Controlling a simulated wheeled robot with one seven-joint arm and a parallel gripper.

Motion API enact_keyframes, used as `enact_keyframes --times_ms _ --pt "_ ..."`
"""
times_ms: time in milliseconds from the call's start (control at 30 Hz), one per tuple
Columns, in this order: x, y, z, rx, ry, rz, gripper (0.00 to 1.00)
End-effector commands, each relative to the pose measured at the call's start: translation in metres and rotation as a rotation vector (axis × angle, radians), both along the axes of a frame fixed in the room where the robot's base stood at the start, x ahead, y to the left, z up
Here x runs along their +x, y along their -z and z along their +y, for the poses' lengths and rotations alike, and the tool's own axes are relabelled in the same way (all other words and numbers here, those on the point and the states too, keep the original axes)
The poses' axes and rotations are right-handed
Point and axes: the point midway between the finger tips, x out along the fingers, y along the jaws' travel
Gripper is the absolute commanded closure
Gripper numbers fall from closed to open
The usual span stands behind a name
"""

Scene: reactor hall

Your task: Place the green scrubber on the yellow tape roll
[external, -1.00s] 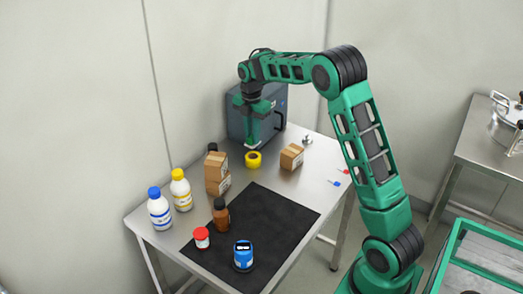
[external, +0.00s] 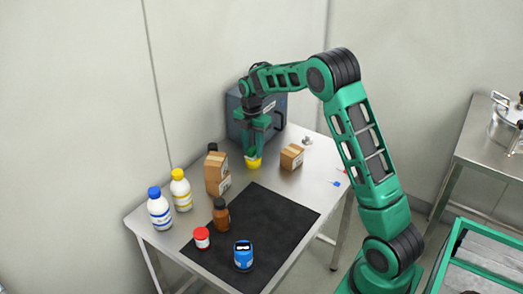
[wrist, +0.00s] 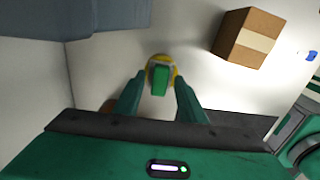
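The yellow tape roll (external: 254,163) lies on the steel table in front of the dark blue box; its rim shows in the wrist view (wrist: 151,66). The green scrubber (wrist: 160,82) stands over the roll, appearing to rest on it; exact contact is hidden. My gripper (wrist: 159,83) is open, with one finger on each side of the scrubber and a visible gap to both. In the external view my gripper (external: 256,151) is low, directly above the roll, and its green fingers are hard to tell from the scrubber.
The dark blue cabinet (external: 235,115) is close behind. Bottles (external: 181,190) and a black mat (external: 265,215) occupy the front. Bare table lies between roll and right box.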

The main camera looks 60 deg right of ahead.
Motion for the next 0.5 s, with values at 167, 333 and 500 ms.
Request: enact_keyframes --times_ms 167,333,500 --pt "0.000 0.000 0.000 0.000 0.000 0.000 0.63" --pt "0.000 -0.006 0.000 0.000 0.000 -0.001 0.63" --pt "0.001 -0.030 0.000 -0.001 -0.001 -0.003 0.63"
